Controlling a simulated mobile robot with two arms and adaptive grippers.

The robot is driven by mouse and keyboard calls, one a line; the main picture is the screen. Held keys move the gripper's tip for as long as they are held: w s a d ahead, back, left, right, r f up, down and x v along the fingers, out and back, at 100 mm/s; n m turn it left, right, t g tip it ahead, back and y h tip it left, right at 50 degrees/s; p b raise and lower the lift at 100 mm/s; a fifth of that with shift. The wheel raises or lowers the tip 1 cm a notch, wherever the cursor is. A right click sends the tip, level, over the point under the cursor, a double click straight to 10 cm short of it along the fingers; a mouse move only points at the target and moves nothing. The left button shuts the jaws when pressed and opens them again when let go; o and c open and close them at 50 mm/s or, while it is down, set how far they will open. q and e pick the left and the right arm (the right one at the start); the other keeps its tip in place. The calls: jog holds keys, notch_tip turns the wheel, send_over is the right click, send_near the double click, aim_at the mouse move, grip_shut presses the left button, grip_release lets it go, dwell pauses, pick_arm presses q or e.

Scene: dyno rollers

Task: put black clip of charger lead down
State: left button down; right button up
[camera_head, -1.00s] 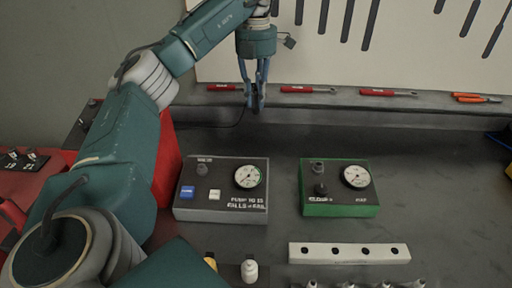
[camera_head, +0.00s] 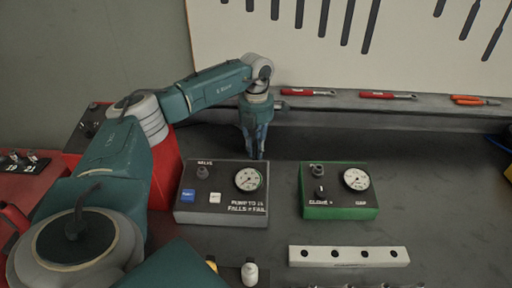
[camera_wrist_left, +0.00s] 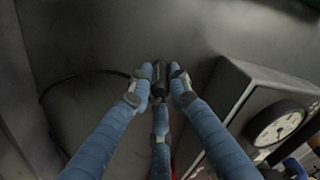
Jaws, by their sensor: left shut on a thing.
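My left gripper (camera_head: 257,150) is low over the bench, just behind the grey gauge box. In the left wrist view its blue fingers (camera_wrist_left: 160,92) are closed around a small black clip (camera_wrist_left: 158,72). A thin dark lead (camera_wrist_left: 75,76) curves away from the clip to the left over the dark bench. The clip is close to the bench surface; I cannot tell whether it touches. In the head view the clip is mostly hidden by the fingers. My right gripper is not in view.
The grey gauge box (camera_head: 222,207) stands right in front of the gripper, and a green gauge box (camera_head: 340,210) stands to its right. A red case (camera_head: 165,175) is at the left. Wrenches (camera_head: 307,93) lie on the back ledge. Bench between the boxes and ledge is clear.

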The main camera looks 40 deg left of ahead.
aim_at(256, 145)
pick_arm(q)
jog(key=shift+f, duration=0.15)
jog(key=c, duration=1.6)
grip_release()
jog(key=shift+c, duration=0.2)
notch_tip(256, 145, up, 12)
jog(key=b, duration=0.2)
jog(key=shift+r, duration=0.2)
